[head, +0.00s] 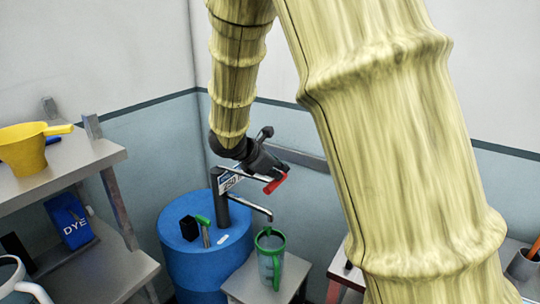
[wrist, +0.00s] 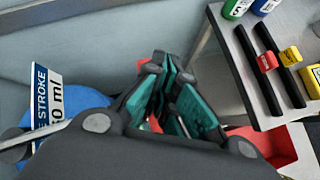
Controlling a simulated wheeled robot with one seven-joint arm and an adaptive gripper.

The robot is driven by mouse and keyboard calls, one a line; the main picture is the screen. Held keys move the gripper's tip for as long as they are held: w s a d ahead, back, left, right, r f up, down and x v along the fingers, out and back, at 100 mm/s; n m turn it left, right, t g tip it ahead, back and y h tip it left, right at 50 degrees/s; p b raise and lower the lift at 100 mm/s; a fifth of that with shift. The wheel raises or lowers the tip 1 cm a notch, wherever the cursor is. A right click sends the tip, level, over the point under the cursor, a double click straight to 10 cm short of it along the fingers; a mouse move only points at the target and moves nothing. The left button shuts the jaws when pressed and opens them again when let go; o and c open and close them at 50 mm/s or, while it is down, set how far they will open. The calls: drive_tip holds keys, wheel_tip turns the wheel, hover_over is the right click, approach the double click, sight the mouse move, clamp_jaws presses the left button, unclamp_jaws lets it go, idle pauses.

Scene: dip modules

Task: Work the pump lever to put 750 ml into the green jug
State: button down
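The blue drum (head: 205,270) carries a dark pump post (head: 221,205) with a spout (head: 255,207) pointing right. The pump lever (head: 243,174) runs from the post to a red grip (head: 275,184). My gripper (head: 279,166) is at the red grip; in the wrist view its teal-padded fingers (wrist: 168,92) have red showing beside and between them. Whether they are closed on the grip is unclear. The green jug (head: 271,262), clear-walled with green rim and handle, stands upright under the spout's end. Its liquid level cannot be read.
A pump sign (wrist: 45,100) reads "STROKE" and "50 ml"; the head view shows "250". The jug is on a small grey stand (head: 240,287). A shelf at left holds a yellow scoop (head: 24,148) and a blue DYE container (head: 70,222). A red bin (wrist: 270,148) is at right.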

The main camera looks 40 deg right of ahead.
idle(0.8)
drive_tip(key=w+a+r+p, duration=0.1)
drive_tip(key=w+r+p, duration=0.2)
drive_tip(key=r, duration=0.6)
drive_tip(key=shift+w+a+p, duration=0.2)
drive_tip(key=shift+p, duration=0.45)
idle(0.8)
drive_tip(key=shift+r, duration=0.25)
drive_tip(key=r, duration=0.1)
drive_tip(key=w+r+p, duration=0.1)
drive_tip(key=r, duration=0.1)
drive_tip(key=r+p, duration=0.1)
drive_tip(key=shift+w+a+r, duration=0.2)
drive_tip(key=shift+w+a, duration=0.15)
idle(1.1)
